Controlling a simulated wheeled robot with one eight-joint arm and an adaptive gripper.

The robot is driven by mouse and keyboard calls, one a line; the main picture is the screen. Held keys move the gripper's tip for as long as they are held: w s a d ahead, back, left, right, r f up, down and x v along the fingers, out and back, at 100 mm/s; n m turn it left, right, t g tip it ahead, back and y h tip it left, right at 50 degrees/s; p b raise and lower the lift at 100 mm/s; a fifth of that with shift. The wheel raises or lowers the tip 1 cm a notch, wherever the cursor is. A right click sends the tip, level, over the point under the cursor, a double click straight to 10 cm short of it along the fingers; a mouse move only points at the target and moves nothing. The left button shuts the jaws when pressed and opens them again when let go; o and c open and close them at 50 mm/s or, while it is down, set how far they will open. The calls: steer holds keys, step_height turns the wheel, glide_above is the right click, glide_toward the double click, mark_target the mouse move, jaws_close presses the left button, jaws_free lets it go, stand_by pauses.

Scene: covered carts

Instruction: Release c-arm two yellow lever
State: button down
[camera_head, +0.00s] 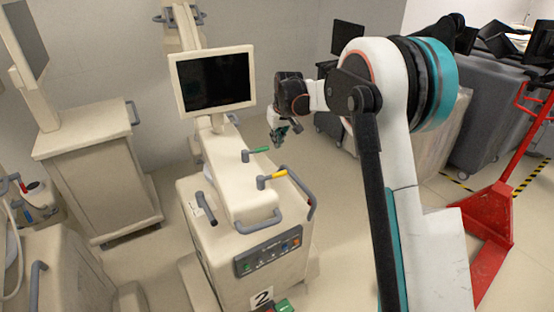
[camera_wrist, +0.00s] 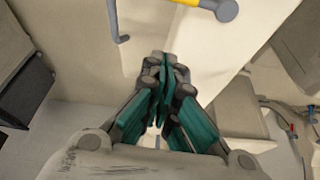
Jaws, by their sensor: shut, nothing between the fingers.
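C-arm two (camera_head: 223,204) is a cream cart with a number 2 label on its front. Its yellow lever (camera_head: 272,176) sticks out on top, to the right, from a grey pivot. In the wrist view the yellow lever (camera_wrist: 186,2) is at the top edge, cut off, with its round grey knob beside it. My gripper (camera_head: 279,137) is above and behind the yellow lever in the head view, apart from it. In the wrist view my gripper (camera_wrist: 160,62) has its teal fingers together and empty, below the lever in the picture.
A green lever (camera_head: 256,151) sits behind the yellow one. A monitor (camera_head: 213,81) stands at the cart's back, and a grey handle (camera_head: 301,190) lines its right side. A red pallet jack (camera_head: 490,225) and grey covered carts (camera_head: 488,110) stand right.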

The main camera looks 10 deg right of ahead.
step_height(320, 180, down, 10)
steer(key=shift+s, duration=0.3)
stand_by(0.8)
steer(key=shift+s, duration=0.1)
steer(key=shift+s+d+m+b, duration=0.15)
steer(key=shift+m+b, duration=0.15)
steer(key=shift+b, duration=0.05)
